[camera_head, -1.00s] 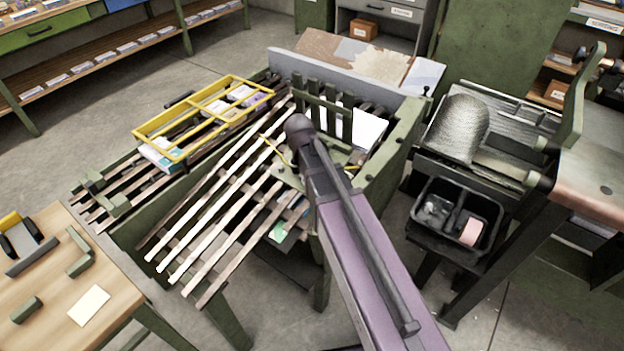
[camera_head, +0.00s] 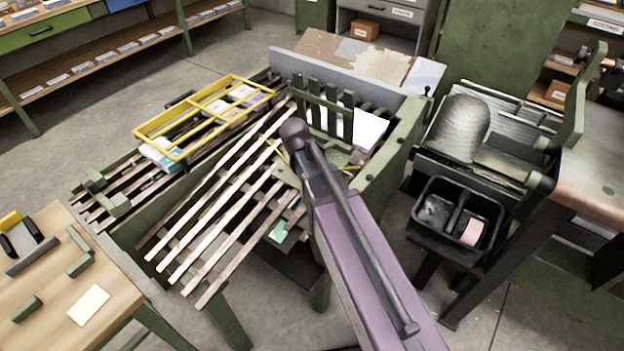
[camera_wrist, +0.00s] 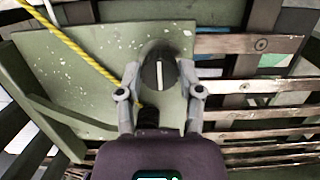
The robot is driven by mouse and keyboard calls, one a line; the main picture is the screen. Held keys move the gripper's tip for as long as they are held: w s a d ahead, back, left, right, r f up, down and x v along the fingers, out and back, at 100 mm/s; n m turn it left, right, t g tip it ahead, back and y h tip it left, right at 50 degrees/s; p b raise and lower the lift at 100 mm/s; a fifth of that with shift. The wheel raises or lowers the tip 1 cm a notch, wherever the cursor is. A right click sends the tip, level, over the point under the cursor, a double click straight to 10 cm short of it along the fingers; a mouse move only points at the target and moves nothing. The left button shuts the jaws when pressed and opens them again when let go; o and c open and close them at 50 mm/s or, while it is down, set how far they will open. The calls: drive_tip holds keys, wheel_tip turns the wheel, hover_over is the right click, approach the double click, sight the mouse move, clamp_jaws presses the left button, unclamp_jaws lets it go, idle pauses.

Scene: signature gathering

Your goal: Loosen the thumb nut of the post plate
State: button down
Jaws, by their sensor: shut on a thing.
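In the wrist view a dark round thumb nut (camera_wrist: 159,76) with a white line across its face sits on the green post plate (camera_wrist: 85,65). The white line stands close to upright in the picture. My gripper (camera_wrist: 160,80) is shut on the nut, with one grey finger at each side. In the head view my arm hides the gripper and the nut. Part of the green plate area shows beside the arm, under the upright green posts (camera_head: 324,108).
A yellow cord (camera_wrist: 72,42) crosses the plate beside the left finger. Wooden slats (camera_wrist: 250,115) run close on the right. In the head view a yellow frame (camera_head: 204,117) lies left on the slats, and a black two-part bin (camera_head: 456,217) stands right.

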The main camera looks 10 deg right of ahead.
drive_tip(key=shift+c, duration=1.3)
unclamp_jaws()
drive_tip(key=shift+m, duration=0.4)
